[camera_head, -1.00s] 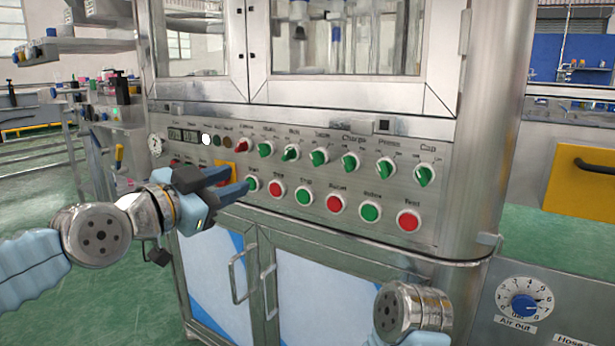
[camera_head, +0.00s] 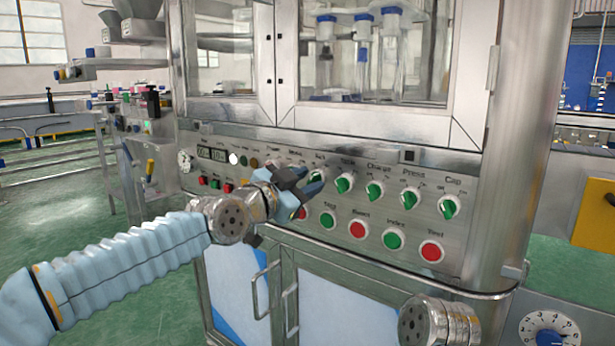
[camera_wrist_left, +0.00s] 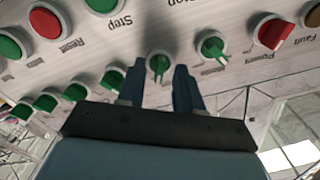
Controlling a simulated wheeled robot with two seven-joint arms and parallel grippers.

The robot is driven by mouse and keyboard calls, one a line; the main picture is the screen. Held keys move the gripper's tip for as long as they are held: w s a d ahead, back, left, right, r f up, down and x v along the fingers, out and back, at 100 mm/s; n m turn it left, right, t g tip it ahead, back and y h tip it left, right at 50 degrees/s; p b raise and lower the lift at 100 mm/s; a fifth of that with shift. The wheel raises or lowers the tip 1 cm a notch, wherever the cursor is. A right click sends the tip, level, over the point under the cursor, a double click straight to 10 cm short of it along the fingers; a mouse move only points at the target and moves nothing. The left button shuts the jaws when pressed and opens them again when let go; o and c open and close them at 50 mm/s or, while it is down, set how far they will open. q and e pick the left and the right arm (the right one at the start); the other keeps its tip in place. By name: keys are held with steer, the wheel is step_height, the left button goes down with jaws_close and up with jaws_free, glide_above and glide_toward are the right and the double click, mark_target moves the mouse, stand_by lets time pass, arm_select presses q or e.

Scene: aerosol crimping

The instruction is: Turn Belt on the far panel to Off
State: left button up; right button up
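The Belt knob is green and sits in the upper row of the far panel (camera_head: 240,178). In the head view my left gripper (camera_head: 318,182) is in front of it and mostly hides it. In the left wrist view, which shows the panel upside down, the Belt knob (camera_wrist_left: 158,66) lies between the tips of the left gripper (camera_wrist_left: 160,82). The two blue fingers are open, one on either side of the knob, with gaps visible. Contact cannot be told. My right wrist shows at the bottom of the head view, but its gripper is out of frame.
The green Motor knob (camera_wrist_left: 212,47) and red Power knob (camera_wrist_left: 272,34) are on one side of Belt. The green Table knob (camera_head: 344,183) is on the other. Round red and green push buttons (camera_head: 359,229) line the row below. Cabinet doors with handles (camera_head: 262,292) are underneath.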

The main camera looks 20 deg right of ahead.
arm_select(q)
steer(key=shift+w+d, duration=0.25)
steer(key=shift+d, duration=0.1)
steer(key=shift+c, duration=0.4)
jaws_close()
steer(key=shift+n, duration=0.3)
steer(key=n, duration=0.5)
steer(key=shift+b, duration=0.35)
steer(key=n, duration=0.6)
steer(key=shift+f, duration=0.1)
steer(key=shift+n, duration=0.3)
steer(key=shift+o, duration=0.4)
jaws_free()
